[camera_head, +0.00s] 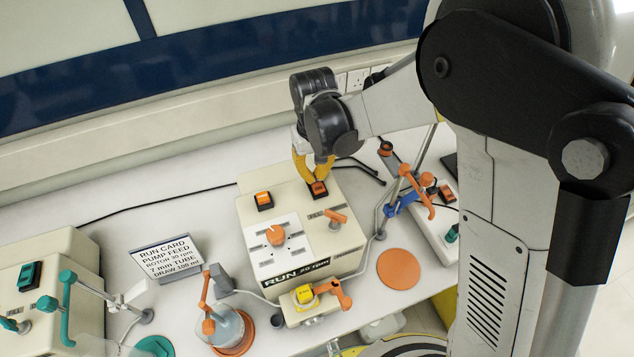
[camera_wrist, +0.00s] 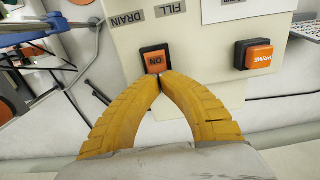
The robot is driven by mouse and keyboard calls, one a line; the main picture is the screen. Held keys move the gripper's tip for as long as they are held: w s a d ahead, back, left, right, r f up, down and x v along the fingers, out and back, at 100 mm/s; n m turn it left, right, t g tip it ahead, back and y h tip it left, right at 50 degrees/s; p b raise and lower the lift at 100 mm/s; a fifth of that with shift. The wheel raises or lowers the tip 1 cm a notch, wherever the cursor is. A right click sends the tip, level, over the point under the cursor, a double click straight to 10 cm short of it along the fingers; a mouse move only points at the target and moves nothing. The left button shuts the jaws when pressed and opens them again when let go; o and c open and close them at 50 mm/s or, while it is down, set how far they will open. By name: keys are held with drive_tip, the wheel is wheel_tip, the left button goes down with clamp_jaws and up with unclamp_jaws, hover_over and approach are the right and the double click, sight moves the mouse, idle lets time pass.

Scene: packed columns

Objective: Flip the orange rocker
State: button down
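The orange rocker (camera_wrist: 156,60) is marked ON and sits in a black frame on the cream pump box (camera_head: 295,222). In the head view the rocker (camera_head: 319,188) is at the back right of the box top, partly covered by the fingers. My gripper (camera_wrist: 160,77) has two yellow ribbed fingers with the tips together and nothing between them. The tips are at the near edge of the rocker in the wrist view; I cannot tell whether they touch it. In the head view my gripper (camera_head: 318,180) points down at the rocker from behind.
An orange PRIME button (camera_wrist: 258,56) is on the same box, beside the rocker. An orange knob (camera_head: 275,235) and an orange lever (camera_head: 335,215) stand on the box top. A run card (camera_head: 167,257) is to the left. A stand with orange clamps (camera_head: 417,190) is close on the right.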

drive_tip(key=shift+f, duration=0.2)
drive_tip(key=shift+r, duration=0.1)
drive_tip(key=shift+r+p, duration=2.1)
drive_tip(key=shift+r, duration=1.4)
